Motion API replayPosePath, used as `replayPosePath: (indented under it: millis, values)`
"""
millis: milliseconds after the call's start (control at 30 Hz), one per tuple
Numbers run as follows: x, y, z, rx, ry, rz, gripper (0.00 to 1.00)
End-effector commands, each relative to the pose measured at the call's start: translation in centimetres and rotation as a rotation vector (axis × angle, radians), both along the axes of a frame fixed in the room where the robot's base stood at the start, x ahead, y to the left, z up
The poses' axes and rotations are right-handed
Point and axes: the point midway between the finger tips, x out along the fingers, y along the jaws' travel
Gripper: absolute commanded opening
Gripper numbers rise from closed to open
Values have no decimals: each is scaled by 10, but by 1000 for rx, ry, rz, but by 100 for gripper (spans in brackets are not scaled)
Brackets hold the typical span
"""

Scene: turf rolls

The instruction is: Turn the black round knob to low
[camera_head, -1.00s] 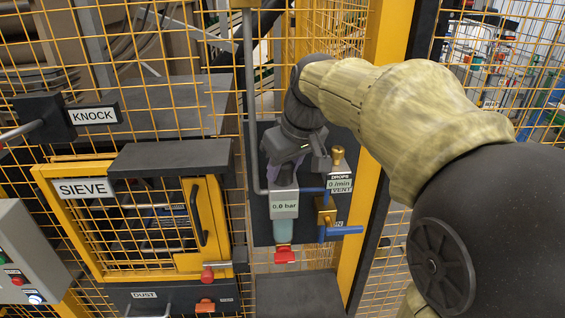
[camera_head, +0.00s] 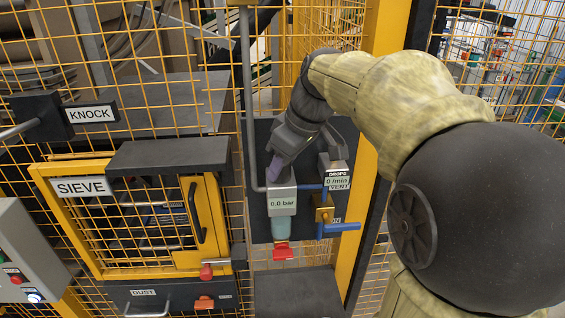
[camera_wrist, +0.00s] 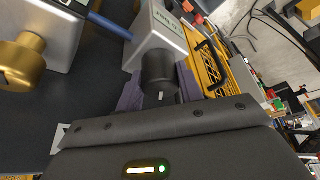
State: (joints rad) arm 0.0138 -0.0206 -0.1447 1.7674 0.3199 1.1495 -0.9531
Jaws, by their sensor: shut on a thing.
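The black round knob (camera_wrist: 160,72) sits on the grey regulator body, which reads "0.0 bar" (camera_head: 282,203). In the wrist view a short white mark shows on the knob's near side; no "low" label can be read. My gripper (camera_head: 275,168) is at the top of the regulator, tilted down to the left. Its purple fingers lie on both sides of the knob in the wrist view (camera_wrist: 160,88), shut on it. In the head view my gripper hides the knob.
Right of the regulator are a brass knob (camera_wrist: 22,62), a "DROPS" display (camera_head: 337,181) and a brass valve with a blue handle (camera_head: 340,228). A grey vertical pipe (camera_head: 248,100) runs close on the left. The sieve door (camera_head: 205,225) is farther left.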

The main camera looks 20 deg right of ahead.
Motion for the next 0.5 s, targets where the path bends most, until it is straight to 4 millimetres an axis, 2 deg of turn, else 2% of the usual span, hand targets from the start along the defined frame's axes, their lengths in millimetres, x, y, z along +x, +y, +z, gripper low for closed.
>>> replayPosePath:
  millis: [33,67,133,167,500]
  values:
    - [0,0,1,-1,-2,-1,14]
    - [0,0,1,-1,-2,-1,43]
    - [0,0,1,-1,-1,-1,56]
    - [0,0,1,-1,-1,-1,59]
    - [-1,-1,3,0,-2,-2,59]
